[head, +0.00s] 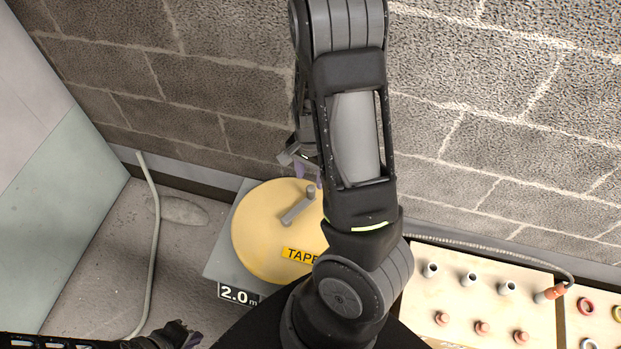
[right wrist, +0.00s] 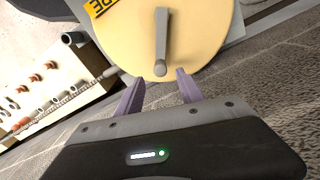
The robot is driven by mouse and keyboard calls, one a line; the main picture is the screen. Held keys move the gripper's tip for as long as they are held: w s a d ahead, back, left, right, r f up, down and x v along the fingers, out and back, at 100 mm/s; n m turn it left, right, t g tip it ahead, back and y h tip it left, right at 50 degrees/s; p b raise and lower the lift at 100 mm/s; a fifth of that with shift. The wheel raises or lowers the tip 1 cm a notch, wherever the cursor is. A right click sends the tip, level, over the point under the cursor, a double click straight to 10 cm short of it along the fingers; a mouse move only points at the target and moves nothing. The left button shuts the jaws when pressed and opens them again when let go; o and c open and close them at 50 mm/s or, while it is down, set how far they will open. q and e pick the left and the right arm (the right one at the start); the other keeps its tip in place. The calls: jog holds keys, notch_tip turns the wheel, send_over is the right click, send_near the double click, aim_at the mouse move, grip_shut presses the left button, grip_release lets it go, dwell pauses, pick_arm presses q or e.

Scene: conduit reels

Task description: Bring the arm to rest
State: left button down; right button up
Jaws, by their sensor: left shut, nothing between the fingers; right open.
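My right arm rises through the middle of the head view, in front of the brick wall. My right gripper (head: 309,178) hangs behind that arm, above the crank of a yellow reel (head: 262,238). In the right wrist view my right gripper (right wrist: 158,88) has its two purple fingers apart with nothing between them. The grey crank handle (right wrist: 160,68) of the yellow reel (right wrist: 205,40) lies just beyond the fingertips; I cannot tell that they touch. My left gripper (head: 186,335) is at the bottom left edge of the head view, partly cut off, and looks shut and empty.
The reel sits on a grey base (head: 222,255) marked 2.0 m. A pale board (head: 460,300) with several pegs stands to the right, with a grey conduit (head: 500,249) behind it. A grey-green cable (head: 152,230) runs on the left. The brick wall (head: 470,130) closes the back.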

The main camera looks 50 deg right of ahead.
dwell(0.7)
jog(key=shift+w+d+n, duration=0.15)
jog(key=shift+w+n, duration=0.05)
jog(key=shift+n, duration=0.1)
jog(key=w+a+f+n+t+p, duration=0.1)
jog(key=w+a+n+p, duration=0.1)
jog(key=a+n, duration=0.45)
jog(key=w+a+f+n+t+p, duration=0.1)
jog(key=a+f+n+t+p, duration=0.15)
jog(key=a, duration=0.65)
jog(key=s+a+r+n+g+y+p, duration=0.1)
jog(key=s+a+n+y+p, duration=0.1)
jog(key=s+a, duration=0.3)
jog(key=s+a+r+n+g+y+p, duration=0.1)
jog(key=s+a, duration=0.4)
jog(key=a, duration=0.7)
jog(key=shift+a+r+n+g+y+p, duration=0.2)
jog(key=shift+r+n+g+y+p, duration=0.3)
jog(key=shift+p, duration=0.65)
jog(key=shift+f, duration=0.1)
